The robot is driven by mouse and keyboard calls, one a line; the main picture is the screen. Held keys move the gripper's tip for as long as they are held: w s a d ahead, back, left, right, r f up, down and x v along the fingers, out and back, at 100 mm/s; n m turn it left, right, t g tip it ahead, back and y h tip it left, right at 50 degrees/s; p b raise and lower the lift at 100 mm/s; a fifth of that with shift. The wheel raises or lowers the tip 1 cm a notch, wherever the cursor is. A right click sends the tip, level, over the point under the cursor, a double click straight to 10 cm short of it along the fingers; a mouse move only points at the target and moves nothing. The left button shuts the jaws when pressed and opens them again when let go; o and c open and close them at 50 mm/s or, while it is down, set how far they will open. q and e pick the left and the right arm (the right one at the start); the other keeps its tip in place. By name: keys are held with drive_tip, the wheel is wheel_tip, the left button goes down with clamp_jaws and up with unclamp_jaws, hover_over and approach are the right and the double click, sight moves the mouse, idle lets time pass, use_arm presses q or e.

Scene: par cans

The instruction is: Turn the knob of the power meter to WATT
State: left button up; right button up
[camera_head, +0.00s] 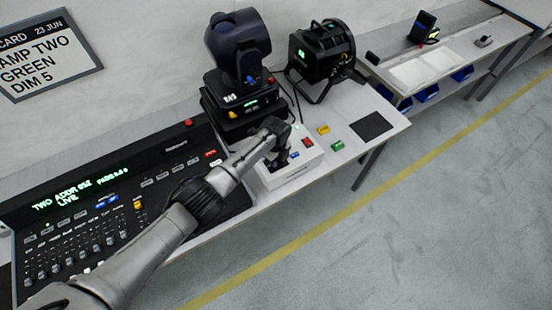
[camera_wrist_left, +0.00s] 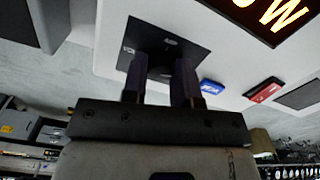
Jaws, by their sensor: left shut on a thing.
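The power meter is a white box (camera_head: 290,172) near the front edge of the bench in the head view. In the left wrist view its white face (camera_wrist_left: 110,38) fills the top, with a black square plate (camera_wrist_left: 165,40) and a dark knob (camera_wrist_left: 160,72) on it. My left gripper (camera_head: 278,157) reaches down onto the meter. In the wrist view its two fingers (camera_wrist_left: 161,70) are shut on the knob, one on each side. The fingers and arm hide part of the knob, and its pointer cannot be read. My right gripper is not in view.
The meter's lit display (camera_wrist_left: 270,12) is cut off at the wrist view's edge. A blue label (camera_wrist_left: 211,87) and red switch (camera_wrist_left: 264,89) are near the knob. A lighting console (camera_head: 100,200) lies left; a moving-head lamp (camera_head: 238,50) and par can (camera_head: 321,55) stand behind.

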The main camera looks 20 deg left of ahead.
use_arm(q)
drive_tip(key=shift+d+r+m, duration=0.1)
drive_tip(key=shift+m, duration=1.4)
drive_tip(key=o, duration=0.9)
drive_tip(key=shift+o, duration=0.2)
wheel_tip(320, 180, up, 14)
drive_tip(key=p, duration=0.1)
drive_tip(key=shift+p, duration=0.35)
